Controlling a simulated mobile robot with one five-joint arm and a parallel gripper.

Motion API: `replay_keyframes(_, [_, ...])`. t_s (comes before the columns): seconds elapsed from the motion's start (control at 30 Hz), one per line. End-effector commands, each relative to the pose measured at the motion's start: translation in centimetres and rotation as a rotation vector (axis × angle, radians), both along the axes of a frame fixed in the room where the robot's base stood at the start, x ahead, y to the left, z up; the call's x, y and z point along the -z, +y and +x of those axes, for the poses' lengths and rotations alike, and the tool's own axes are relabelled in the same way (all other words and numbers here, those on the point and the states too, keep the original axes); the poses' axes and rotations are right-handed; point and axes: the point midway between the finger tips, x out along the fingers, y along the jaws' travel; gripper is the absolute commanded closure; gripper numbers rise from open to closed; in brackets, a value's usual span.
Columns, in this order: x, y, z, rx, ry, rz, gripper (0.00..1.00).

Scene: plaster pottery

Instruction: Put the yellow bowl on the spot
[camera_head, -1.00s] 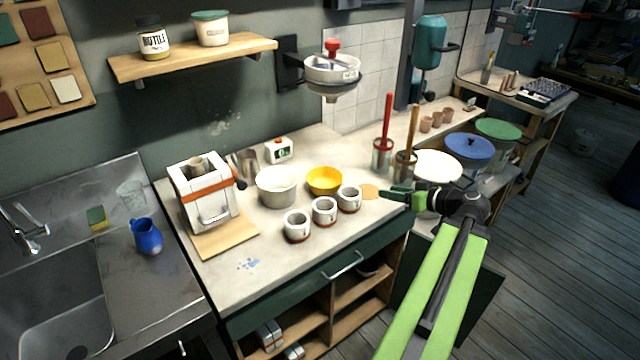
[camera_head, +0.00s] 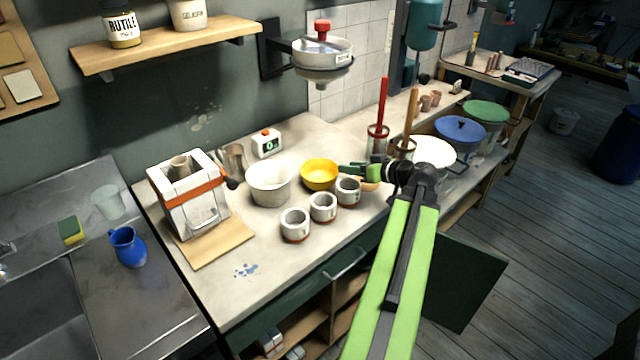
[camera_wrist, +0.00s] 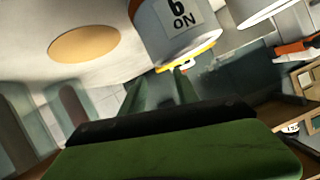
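The yellow bowl (camera_head: 319,178) stands upright on the counter, right of the white bowl and behind the row of cups. The spot is a flat orange-tan disc (camera_head: 369,187), partly hidden by my gripper in the head view. It also shows as an orange oval in the wrist view (camera_wrist: 84,43). My gripper (camera_head: 346,170) is just right of the yellow bowl, near its rim; I cannot tell whether it touches. In the wrist view its two green fingers (camera_wrist: 160,80) are apart with nothing visible between them.
Several white cups, including one (camera_head: 323,207), stand in front of the bowl. A white bowl (camera_head: 268,186) is close on its left. Jars with upright red and wooden handles (camera_head: 378,140) stand behind my gripper. A white labelled object (camera_wrist: 172,25) is close in the wrist view.

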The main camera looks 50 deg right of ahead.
Motion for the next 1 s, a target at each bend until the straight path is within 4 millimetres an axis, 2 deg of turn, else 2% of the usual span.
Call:
replay_keyframes(0.03, [0.9,0.0,1.3,-0.005,0.000,0.000,0.63])
replay_keyframes(0.13, [1.4,0.0,2.9,-0.002,0.000,0.001,0.63])
replay_keyframes(0.47, [1.8,0.0,4.3,0.000,0.000,0.000,0.63])
replay_keyframes(0.73, [3.5,-0.1,8.3,-0.001,0.000,0.000,0.63])
replay_keyframes(0.97, [3.4,0.0,8.6,0.002,-0.001,0.000,0.63])
replay_keyframes(1.0, [3.4,-0.1,8.6,0.002,-0.001,0.000,0.67])
